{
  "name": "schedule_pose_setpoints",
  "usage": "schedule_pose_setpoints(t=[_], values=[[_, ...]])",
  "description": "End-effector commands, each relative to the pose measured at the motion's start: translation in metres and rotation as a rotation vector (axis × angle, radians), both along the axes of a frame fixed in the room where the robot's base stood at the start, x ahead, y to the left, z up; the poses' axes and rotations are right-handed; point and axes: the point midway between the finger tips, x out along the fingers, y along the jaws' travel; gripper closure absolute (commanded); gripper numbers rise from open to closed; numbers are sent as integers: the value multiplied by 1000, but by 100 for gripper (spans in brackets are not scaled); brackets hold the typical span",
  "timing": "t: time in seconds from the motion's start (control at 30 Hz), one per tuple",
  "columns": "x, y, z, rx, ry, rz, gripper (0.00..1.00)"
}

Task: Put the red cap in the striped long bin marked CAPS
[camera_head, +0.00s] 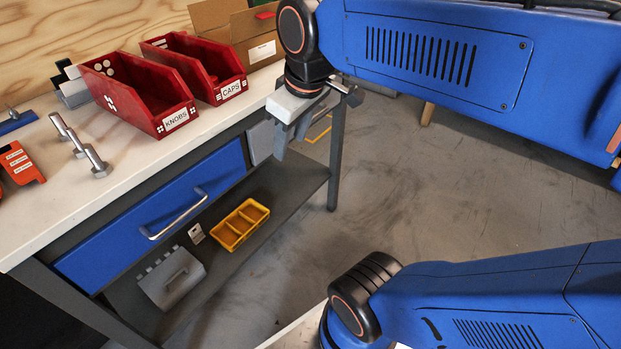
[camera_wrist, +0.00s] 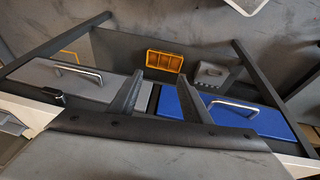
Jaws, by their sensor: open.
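The long red bin marked CAPS (camera_head: 229,90) stands at the back of the white bench in the head view. Its front carries a white label, with stripe marks beside it. Something small and dark red shows inside, too unclear to name. I cannot make out the red cap for certain in either view. My gripper (camera_head: 291,134) is open and points down, off the bench's right end in the picture and right of the CAPS bin. In the wrist view its two dark fingers (camera_wrist: 160,97) are apart with nothing between them.
A red bin marked KNOBS (camera_head: 177,122) stands left of the CAPS bin. A cardboard box (camera_head: 240,30) is behind. A yellow tray (camera_head: 241,225) and a grey case (camera_head: 172,280) sit on the lower shelf. The floor at right is clear.

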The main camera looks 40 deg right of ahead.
Motion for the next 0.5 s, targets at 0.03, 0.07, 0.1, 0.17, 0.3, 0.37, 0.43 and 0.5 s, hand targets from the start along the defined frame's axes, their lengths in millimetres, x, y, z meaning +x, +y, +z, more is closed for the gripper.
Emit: schedule_pose_setpoints(t=[0.03, 0.07, 0.1, 0.17, 0.3, 0.37, 0.43, 0.5], values=[[-15, -2, -16, 20, -16, -61, 56], [-21, -3, -24, 33, -25, -98, 56], [-30, -4, -34, 49, -36, -142, 56], [-39, -5, -47, 70, -50, -201, 56], [-54, -6, -68, 106, -72, -292, 56], [-57, -7, -73, 114, -77, -313, 56], [-58, -7, -75, 119, -80, -325, 56], [-59, -7, -76, 120, -80, -327, 56]])
